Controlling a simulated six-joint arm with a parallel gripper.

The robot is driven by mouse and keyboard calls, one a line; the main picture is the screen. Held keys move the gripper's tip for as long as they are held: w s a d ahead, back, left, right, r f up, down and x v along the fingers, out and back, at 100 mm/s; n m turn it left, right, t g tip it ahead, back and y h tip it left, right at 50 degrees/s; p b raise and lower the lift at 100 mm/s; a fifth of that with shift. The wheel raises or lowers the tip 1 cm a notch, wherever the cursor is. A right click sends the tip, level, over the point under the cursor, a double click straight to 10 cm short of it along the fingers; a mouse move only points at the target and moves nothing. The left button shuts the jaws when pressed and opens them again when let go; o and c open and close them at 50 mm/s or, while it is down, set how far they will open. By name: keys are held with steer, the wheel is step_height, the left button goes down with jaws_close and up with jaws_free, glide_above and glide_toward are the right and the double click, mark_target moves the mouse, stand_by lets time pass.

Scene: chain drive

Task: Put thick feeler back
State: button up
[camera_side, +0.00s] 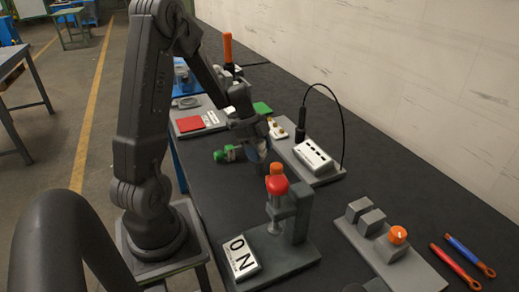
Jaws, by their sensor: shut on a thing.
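My gripper (257,151) is over the middle of the dark bench, behind the grey press-like fixture with the red knob (277,185). It is shut on a small piece with a green end (228,154), which sticks out to the left of the jaws and looks clear of the bench top. The jaws and the gripped part are small and partly hidden by the wrist. I cannot tell for sure which piece is the thick feeler.
A grey block base with an orange knob (398,235) stands right, beside red (454,265) and blue (470,256) handled tools.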

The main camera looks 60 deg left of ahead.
steer(key=shift+f, duration=0.15)
steer(key=o, duration=1.2)
steer(key=shift+o, duration=0.2)
steer(key=v, duration=1.2)
steer(key=s+d+r+n+y, duration=0.1)
steer(key=d+r+n+y, duration=0.3)
steer(key=d, duration=1)
steer(key=s+d+r+n+t, duration=0.3)
steer(key=s+d+n, duration=0.4)
steer(key=d, duration=0.4)
steer(key=shift+s+d+n, duration=0.3)
steer(key=shift+s+n, duration=0.1)
steer(key=shift+s, duration=0.5)
